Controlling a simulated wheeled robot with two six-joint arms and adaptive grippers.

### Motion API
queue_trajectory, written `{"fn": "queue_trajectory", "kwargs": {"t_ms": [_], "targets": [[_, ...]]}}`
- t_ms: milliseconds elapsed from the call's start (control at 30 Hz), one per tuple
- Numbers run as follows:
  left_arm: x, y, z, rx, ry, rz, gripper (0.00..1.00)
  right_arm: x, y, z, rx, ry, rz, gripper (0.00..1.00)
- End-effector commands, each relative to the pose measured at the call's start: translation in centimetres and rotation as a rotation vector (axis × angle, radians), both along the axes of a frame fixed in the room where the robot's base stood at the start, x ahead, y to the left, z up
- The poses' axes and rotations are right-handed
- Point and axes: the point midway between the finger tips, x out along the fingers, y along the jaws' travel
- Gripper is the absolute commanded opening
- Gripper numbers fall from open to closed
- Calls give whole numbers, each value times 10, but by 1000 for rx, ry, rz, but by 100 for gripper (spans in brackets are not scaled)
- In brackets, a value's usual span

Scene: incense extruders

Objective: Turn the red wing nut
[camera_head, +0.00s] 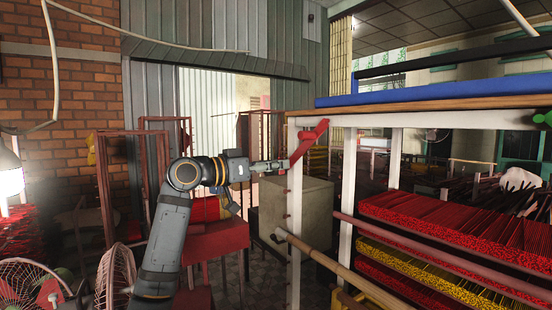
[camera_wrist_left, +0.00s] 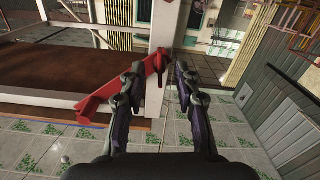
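The red wing nut (camera_head: 308,140) sits on the upper part of the white post at the left end of the rack. It is tilted, one wing up to the right and the other down to the left. My left gripper (camera_head: 282,165) is at its lower left side. In the left wrist view the fingers are apart, and one end of the red wing nut (camera_wrist_left: 158,62) shows between the fingertips. The left finger covers part of its middle. I cannot tell whether a finger touches it. My right gripper is not in view.
The white post (camera_head: 294,225) carries the rack's wooden top (camera_head: 430,103). Red and yellow incense bundles (camera_head: 450,225) fill the shelves at right. A red stool (camera_head: 215,240) and a grey cabinet (camera_head: 310,205) stand behind my left arm. Fans (camera_head: 30,280) are at lower left.

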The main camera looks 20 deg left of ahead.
Motion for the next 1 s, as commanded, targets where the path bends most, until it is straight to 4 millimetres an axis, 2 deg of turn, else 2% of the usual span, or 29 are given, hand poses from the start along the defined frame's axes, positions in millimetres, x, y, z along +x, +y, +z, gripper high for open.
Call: {"fn": "queue_trajectory", "kwargs": {"t_ms": [333, 600, 1000], "targets": [[6, -4, -1, 2, 0, 1, 32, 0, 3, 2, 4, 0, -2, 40], [5, -4, -1, 1, 0, 1, 0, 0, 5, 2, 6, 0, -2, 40], [5, -4, -1, 24, -18, 1, 0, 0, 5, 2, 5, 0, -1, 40]]}}
